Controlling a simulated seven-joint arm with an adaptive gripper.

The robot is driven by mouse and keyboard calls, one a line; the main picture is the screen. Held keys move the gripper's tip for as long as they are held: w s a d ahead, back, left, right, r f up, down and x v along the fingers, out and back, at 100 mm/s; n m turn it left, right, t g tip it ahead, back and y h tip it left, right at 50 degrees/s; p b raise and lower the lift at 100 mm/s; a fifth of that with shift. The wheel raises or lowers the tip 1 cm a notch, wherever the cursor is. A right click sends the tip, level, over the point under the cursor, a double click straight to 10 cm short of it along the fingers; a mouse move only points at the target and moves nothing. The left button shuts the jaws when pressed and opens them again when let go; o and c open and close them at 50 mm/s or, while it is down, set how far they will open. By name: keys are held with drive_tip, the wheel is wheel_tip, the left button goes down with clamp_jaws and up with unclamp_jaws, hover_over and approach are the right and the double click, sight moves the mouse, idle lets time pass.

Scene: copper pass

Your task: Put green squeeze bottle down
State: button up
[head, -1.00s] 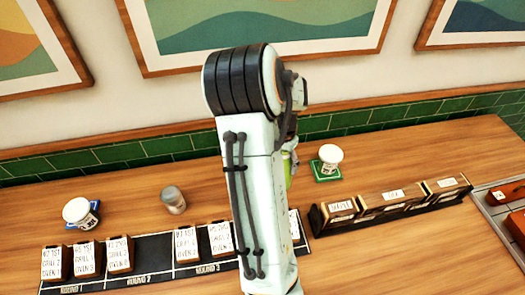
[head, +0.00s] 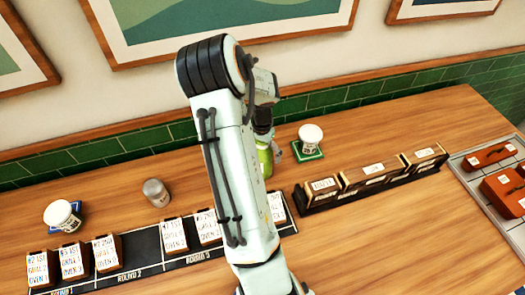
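The green squeeze bottle (head: 265,163) stands roughly upright behind my arm, left of the white-lidded tub on the green coaster. My arm hides its left side. My gripper (head: 266,146) points down over the bottle, with its fingers at the bottle's upper part. It appears shut on the bottle, though the far finger is hidden. The bottle's base is at or just above the wooden counter (head: 400,118); I cannot tell if it touches.
A white-lidded tub (head: 311,135) stands on a green coaster (head: 307,151); another tub (head: 62,215) stands at left. A small shaker (head: 157,193) is behind the black strip of labelled blocks (head: 145,245). A black rack (head: 322,201) stands at right. A tray (head: 465,165) holds red-brown blocks.

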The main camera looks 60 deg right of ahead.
wheel_tip(320, 180, up, 12)
drive_tip(key=shift+r, duration=0.2)
drive_tip(key=w+a+r+n+y, duration=0.1)
drive_tip(key=w+a+r+n, duration=0.15)
drive_tip(key=a, duration=0.55)
drive_tip(key=w+a+r+n, duration=0.2)
drive_tip(key=a+n, duration=0.2)
drive_tip(key=a, duration=0.3)
drive_tip(key=s+a+n, duration=0.5)
drive_tip(key=a+n, duration=0.1)
drive_tip(key=a, duration=0.3)
drive_tip(key=s+a+n, duration=0.5)
drive_tip(key=a+n, duration=0.2)
drive_tip(key=a, duration=0.3)
drive_tip(key=shift+s+a, duration=0.15)
drive_tip(key=shift+f, duration=0.1)
